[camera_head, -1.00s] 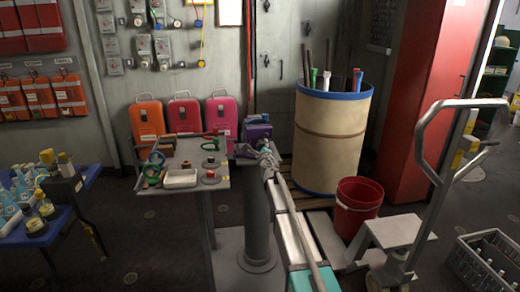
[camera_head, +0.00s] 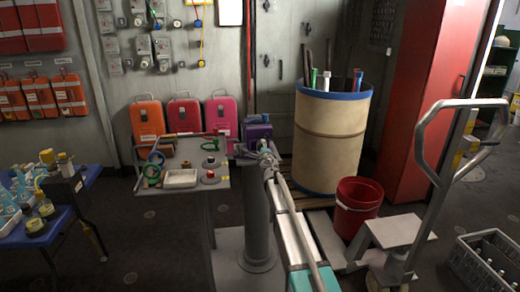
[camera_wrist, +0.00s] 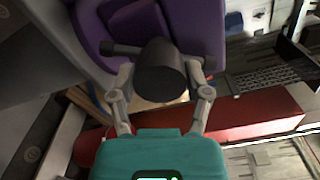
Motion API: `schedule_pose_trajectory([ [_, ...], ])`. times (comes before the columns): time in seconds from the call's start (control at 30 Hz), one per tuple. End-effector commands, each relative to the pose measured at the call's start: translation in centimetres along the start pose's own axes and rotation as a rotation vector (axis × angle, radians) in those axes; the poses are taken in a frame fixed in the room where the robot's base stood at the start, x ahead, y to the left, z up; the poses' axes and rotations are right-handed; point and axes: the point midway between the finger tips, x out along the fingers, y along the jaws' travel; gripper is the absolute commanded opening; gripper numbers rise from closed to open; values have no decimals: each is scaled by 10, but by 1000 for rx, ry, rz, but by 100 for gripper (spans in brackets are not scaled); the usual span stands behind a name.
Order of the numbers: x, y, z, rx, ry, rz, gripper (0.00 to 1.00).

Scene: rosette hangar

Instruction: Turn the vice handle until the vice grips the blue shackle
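The purple vice (camera_head: 257,131) stands on a grey pedestal (camera_head: 257,215) in the head view. The wrist view shows its purple body (camera_wrist: 205,28) with a dark screw end (camera_wrist: 161,72) and the vice handle (camera_wrist: 125,49), a dark bar crossing behind it. My gripper (camera_wrist: 165,78) has its two fingers apart, one on each side of the screw end, near the bar's ends. I cannot tell whether they touch the bar. In the head view my gripper (camera_head: 264,156) is small, just in front of the vice. I cannot make out the blue shackle clearly.
A small table (camera_head: 213,182) with a white tray (camera_head: 180,179) and rings stands left of the pedestal. A large tan drum (camera_head: 333,140), a red bucket (camera_head: 357,205) and a trolley (camera_head: 440,180) stand right. Orange and pink cases are against the wall.

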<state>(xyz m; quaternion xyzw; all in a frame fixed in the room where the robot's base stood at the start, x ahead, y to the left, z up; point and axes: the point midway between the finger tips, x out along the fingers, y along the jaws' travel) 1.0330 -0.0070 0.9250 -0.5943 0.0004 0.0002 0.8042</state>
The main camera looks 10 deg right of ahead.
Motion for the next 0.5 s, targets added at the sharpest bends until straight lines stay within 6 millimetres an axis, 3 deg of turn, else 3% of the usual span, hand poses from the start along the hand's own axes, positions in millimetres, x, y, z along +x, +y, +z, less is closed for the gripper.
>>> schedule_pose_trajectory([
  [0.03,0,0,0,0,0,0,35],
  [0.2,0,0,0,0,0,0,3],
  [0.37,0,0,0,24,0,0,2],
  [0.5,1,0,0,139,0,0,2],
])
